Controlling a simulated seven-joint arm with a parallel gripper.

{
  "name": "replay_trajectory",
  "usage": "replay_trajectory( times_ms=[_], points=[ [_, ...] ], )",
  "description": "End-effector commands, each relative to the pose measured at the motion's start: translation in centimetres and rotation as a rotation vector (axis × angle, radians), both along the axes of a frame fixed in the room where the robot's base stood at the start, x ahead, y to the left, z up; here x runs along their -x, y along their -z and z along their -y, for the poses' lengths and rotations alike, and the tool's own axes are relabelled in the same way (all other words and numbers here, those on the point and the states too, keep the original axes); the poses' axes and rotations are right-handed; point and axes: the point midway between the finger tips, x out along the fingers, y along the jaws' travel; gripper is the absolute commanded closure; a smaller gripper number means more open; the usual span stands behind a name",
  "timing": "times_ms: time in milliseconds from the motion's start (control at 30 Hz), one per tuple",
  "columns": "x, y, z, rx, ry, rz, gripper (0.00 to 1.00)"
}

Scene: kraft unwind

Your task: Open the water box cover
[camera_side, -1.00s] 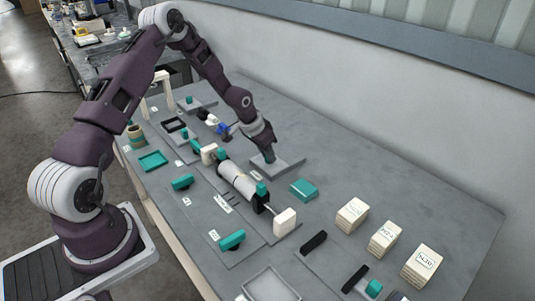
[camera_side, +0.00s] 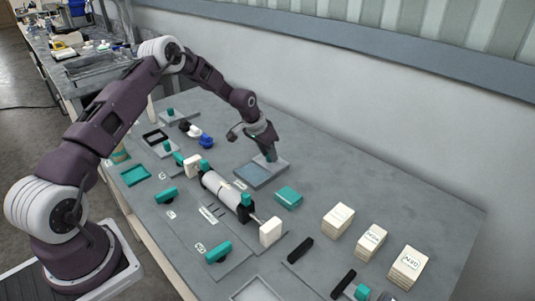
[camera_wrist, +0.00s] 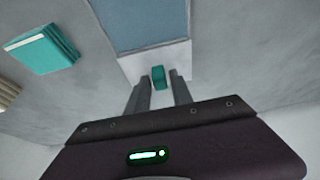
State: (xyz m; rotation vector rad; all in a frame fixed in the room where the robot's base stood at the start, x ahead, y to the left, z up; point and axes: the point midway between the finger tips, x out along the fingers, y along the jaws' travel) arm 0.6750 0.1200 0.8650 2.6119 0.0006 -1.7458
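The water box (camera_side: 282,176) is a low grey box behind the white roll, near the wall side of the table. A blue-grey surface (camera_side: 253,174) shows on its near left part, and in the wrist view (camera_wrist: 135,22). A pale cover strip (camera_wrist: 133,67) with a teal handle (camera_wrist: 158,77) lies at one end of it. My gripper (camera_wrist: 162,77) points down there, its fingers on either side of the handle. A gap shows between handle and fingers, so it looks open. In the side view my gripper (camera_side: 270,156) is at the box's far edge.
A teal block (camera_side: 288,197) lies close to the box on the right; it also shows in the wrist view (camera_wrist: 42,50). The white roll (camera_side: 222,190) on its shaft stands in front. Cream stacks (camera_side: 338,220) stand further right. The table behind is clear.

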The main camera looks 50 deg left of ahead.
Motion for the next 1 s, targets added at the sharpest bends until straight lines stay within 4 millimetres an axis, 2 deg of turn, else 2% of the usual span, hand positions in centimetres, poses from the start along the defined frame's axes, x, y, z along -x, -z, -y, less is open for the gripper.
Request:
replay_trajectory(
  times_ms=[333,700,1000],
  points=[
    [0.0,-0.1,0.0,0.000,0.000,0.001,0.60],
    [2.4,-6.0,0.0,-0.001,0.001,0.001,0.60],
    [2.7,-6.6,0.0,0.000,0.001,0.000,0.60]
  ],
)
